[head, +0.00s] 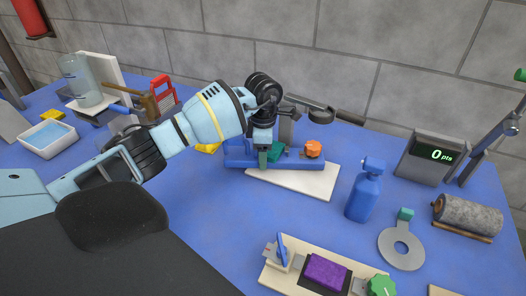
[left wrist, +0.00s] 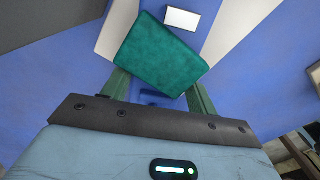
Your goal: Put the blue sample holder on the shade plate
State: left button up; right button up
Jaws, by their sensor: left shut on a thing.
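My left gripper (head: 264,158) points down over a blue fixture (head: 238,158) on a white base plate (head: 305,182). In the left wrist view a teal felt-like block (left wrist: 160,55) sits at the fingertips, skewed to them. It shows small beside the gripper in the head view (head: 276,150). The gripper is shut on this block. I cannot tell whether it touches the fixture. No separate piece is clearly the blue sample holder. I cannot tell which piece is the shade plate. My right gripper is not in view.
An orange knob (head: 313,149) is right of the gripper. A blue spray bottle (head: 364,190), a grey ring (head: 385,247) and a purple pad (head: 325,271) in a front fixture stand further right. A display (head: 428,157) reads 0 pts. Blue table is clear at centre.

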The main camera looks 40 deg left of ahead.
pick_arm(q)
jog(key=shift+f, duration=0.15)
jog(key=o, duration=1.1)
jog(key=shift+c, duration=0.2)
notch_tip(320, 180, up, 12)
jog(key=shift+r, duration=0.2)
